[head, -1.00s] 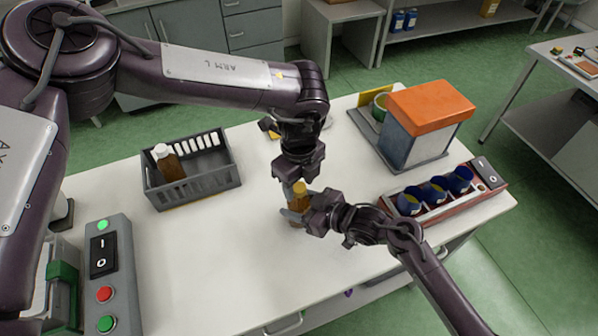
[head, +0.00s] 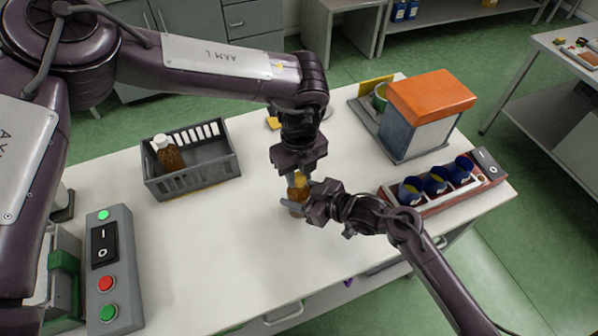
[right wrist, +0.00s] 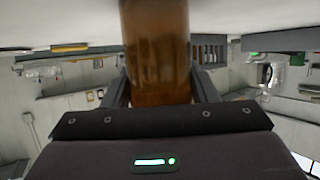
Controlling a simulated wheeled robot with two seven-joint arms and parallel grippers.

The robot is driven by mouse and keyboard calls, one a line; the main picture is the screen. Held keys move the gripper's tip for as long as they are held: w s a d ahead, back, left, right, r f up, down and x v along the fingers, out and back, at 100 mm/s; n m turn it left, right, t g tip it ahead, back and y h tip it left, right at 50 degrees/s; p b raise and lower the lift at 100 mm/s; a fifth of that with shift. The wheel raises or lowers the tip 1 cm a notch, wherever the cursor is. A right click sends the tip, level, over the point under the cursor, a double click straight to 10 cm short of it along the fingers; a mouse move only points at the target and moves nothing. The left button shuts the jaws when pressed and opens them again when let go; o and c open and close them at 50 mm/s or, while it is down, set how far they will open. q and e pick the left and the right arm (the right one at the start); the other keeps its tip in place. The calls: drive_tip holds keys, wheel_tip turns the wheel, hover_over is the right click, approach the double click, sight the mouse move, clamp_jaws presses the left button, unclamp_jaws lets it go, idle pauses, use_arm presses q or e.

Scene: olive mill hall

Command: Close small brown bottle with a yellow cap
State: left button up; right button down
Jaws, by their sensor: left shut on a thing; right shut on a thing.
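The small brown bottle (head: 298,194) stands upright near the middle of the white table, mostly covered by my grippers. Its brown body fills the middle of the right wrist view (right wrist: 158,50), between the two fingers. My right gripper (head: 297,208) is shut on the bottle from the right side. A yellow cap (head: 301,179) shows at the top of the bottle. My left gripper (head: 298,180) points down from above and is shut on the cap. Whether the cap is fully seated on the neck is hidden by the fingers.
A grey crate (head: 205,180) at the left holds a brown bottle with a white cap (head: 168,152). At the right are an orange-topped box (head: 431,94) and a rack with several blue cups (head: 437,182). A control panel (head: 113,270) stands front left. The table's front middle is clear.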

use_arm(q)
drive_tip(key=m, duration=1.5)
drive_tip(key=shift+m, duration=0.4)
drive_tip(key=o, duration=1.2)
drive_tip(key=shift+c, duration=0.2)
wheel_tip(320, 180, up, 12)
drive_tip(key=shift+w+a, duration=0.1)
use_arm(e)
drive_tip(key=shift+c, duration=2.4)
unclamp_jaws()
